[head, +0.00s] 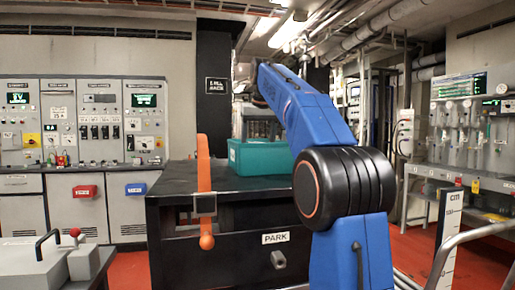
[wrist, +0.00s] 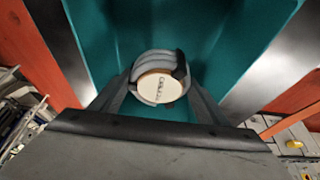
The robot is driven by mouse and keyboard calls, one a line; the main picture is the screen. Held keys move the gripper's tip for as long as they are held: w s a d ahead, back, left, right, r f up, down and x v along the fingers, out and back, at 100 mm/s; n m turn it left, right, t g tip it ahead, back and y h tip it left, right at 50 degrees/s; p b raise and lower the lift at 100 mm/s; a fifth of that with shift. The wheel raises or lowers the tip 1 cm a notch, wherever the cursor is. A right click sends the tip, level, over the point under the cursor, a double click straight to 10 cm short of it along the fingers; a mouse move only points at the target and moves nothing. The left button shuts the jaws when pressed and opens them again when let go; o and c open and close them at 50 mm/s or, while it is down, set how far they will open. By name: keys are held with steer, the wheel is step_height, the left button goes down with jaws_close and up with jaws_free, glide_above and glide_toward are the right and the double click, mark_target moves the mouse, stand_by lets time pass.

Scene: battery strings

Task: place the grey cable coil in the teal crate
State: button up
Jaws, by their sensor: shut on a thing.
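The grey cable coil (wrist: 177,66) shows in the wrist view with a round, pale lettered face. My gripper (wrist: 159,89) is shut on it, one dark finger on each side. The teal crate (head: 265,157) stands on a black cabinet in the head view, partly behind my blue arm. In the wrist view the crate's teal inside (wrist: 215,25) spreads behind and around the coil. The coil is over the crate; its height above the crate floor cannot be told.
The black cabinet (head: 225,262) carries a PARK label. An orange upright bar (head: 204,175) with a grey bracket stands at its front left. A grey box with a black handle (head: 42,268) is at lower left. Control panels line the left wall. A handrail (head: 452,250) is at right.

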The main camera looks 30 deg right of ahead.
steer(key=shift+f, duration=0.45)
steer(key=shift+f, duration=0.55)
steer(key=o, duration=1.2)
steer(key=shift+r, duration=0.6)
steer(key=v, duration=1.2)
steer(key=shift+s, duration=0.1)
